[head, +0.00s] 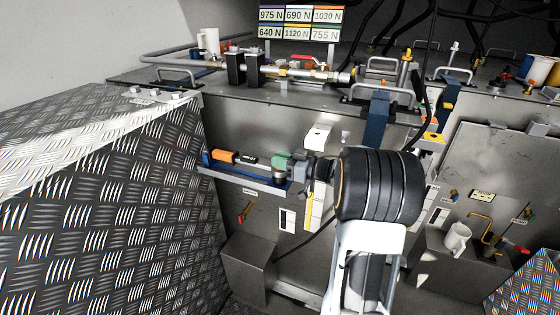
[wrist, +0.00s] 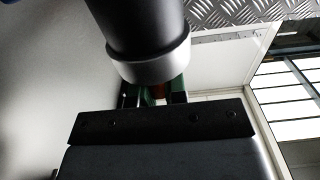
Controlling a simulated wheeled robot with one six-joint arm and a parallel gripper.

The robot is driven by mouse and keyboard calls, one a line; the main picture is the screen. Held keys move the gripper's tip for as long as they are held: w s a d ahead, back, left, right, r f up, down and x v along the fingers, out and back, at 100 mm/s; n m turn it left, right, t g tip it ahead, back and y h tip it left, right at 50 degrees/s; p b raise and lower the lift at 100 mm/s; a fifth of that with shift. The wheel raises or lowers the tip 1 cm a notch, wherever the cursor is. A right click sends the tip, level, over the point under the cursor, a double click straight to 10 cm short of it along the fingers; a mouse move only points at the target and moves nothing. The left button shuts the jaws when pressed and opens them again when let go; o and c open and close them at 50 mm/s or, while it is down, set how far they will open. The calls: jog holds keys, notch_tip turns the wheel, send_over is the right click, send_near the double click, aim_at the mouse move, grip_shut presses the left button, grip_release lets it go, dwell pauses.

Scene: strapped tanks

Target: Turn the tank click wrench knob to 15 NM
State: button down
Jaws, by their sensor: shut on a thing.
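The blue tray (head: 218,166) on the tank's front wall bears an orange block (head: 222,156) and a small black label or display with white marks (head: 249,160). My gripper (head: 283,164) reaches in from the right at the tray's right end. It is shut on what seems to be the click wrench knob, where green and silver parts show; the knob's setting cannot be read. In the wrist view a dark cylinder with a silver rim (wrist: 155,66) hides most of my fingertips. Green parts and a small brown piece (wrist: 158,92) show just below the rim.
Force signs (head: 298,23) stand above a pipe fitting (head: 290,70) on the tank top. Blue straps (head: 376,118) and a dark cable run near my arm. A tread-plate box (head: 100,200) fills the left. A white mug (head: 457,237) stands on a lower right box.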

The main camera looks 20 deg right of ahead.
jog(key=shift+m+t+h, duration=0.4)
jog(key=m+t+h, duration=0.2)
jog(key=h, duration=0.1)
jog(key=m+h, duration=0.1)
jog(key=h, duration=0.1)
jog(key=shift+a+f+m+t+b, duration=0.1)
jog(key=shift+f+m+t+b, duration=0.2)
jog(key=shift+t+b, duration=0.1)
jog(key=m+h+b, duration=0.1)
jog(key=m+h, duration=0.1)
jog(key=h, duration=0.1)
jog(key=shift+t+b, duration=0.3)
jog(key=shift+t, duration=0.1)
jog(key=shift+m+h+b, duration=0.7)
jog(key=shift+h+b, duration=0.1)
jog(key=shift+h, duration=0.3)
jog(key=shift+r+h, duration=0.1)
jog(key=shift+h, duration=0.2)
jog(key=c, duration=1.2)
grip_release()
jog(key=shift+o, duration=0.2)
jog(key=shift+s+r, duration=0.1)
